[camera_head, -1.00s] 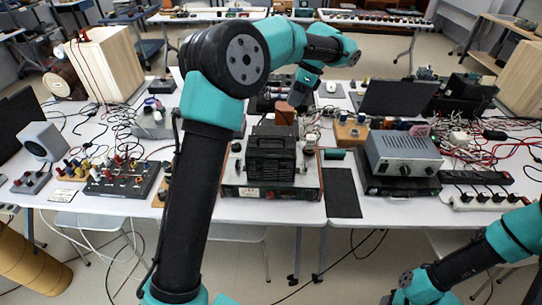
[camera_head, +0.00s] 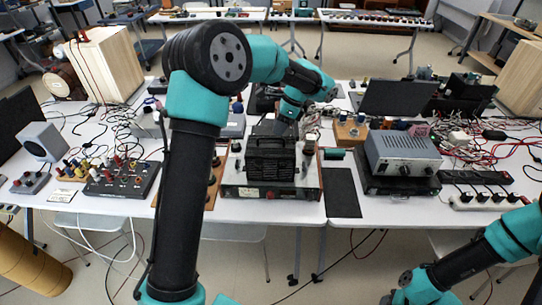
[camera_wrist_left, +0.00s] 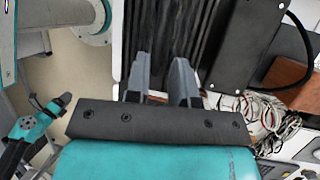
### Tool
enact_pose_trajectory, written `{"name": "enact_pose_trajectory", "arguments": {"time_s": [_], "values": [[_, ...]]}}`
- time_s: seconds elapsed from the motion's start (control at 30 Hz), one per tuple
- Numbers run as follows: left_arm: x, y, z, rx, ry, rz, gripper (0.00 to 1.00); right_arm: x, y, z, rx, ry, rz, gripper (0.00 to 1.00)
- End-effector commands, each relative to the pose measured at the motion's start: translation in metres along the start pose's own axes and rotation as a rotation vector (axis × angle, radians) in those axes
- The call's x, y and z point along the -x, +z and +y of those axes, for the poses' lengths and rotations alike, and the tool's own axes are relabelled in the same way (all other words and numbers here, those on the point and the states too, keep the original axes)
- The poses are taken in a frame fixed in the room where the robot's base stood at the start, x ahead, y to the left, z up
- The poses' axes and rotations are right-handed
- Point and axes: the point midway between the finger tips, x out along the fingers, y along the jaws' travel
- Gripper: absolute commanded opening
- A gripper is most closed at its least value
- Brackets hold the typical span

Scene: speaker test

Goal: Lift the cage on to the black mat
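The cage (camera_head: 271,158) is a black slatted box standing on a wide bench instrument near the table's front. The black mat (camera_head: 342,193) lies flat and bare just right of that instrument. My left gripper (camera_head: 287,116) is at the top rear of the cage, its tips hard to make out there. In the left wrist view its fingers (camera_wrist_left: 162,62) are apart, over the cage's dark ribs (camera_wrist_left: 175,25); contact cannot be told. My right arm is at the lower right; a small dark end of it (camera_wrist_left: 60,102) shows in the left wrist view, too small to read.
The instrument (camera_head: 240,190) fills the space left of the mat. A grey power supply (camera_head: 403,152) stands right of the mat on a black unit. A power strip (camera_head: 488,200), tangled cables and a terminal box (camera_head: 122,180) crowd both sides.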

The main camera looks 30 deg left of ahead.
Motion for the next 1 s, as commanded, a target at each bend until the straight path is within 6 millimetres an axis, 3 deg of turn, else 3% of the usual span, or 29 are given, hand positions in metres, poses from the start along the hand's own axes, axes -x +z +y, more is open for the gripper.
{"name": "enact_pose_trajectory", "arguments": {"time_s": [0.17, 0.5, 1.0], "values": [[-0.009, 0.002, 0.001, 0.000, 0.002, -0.002, 0.23, 0.000, 0.000, 0.000, 0.000, 0.000, 0.000, 0.43], [-0.049, 0.006, 0.002, -0.002, 0.001, 0.001, 0.23, 0.000, 0.000, 0.000, 0.000, 0.000, 0.000, 0.43], [-0.052, 0.005, 0.002, -0.001, -0.001, 0.003, 0.23, 0.000, 0.000, 0.000, 0.000, 0.000, 0.000, 0.43]]}}
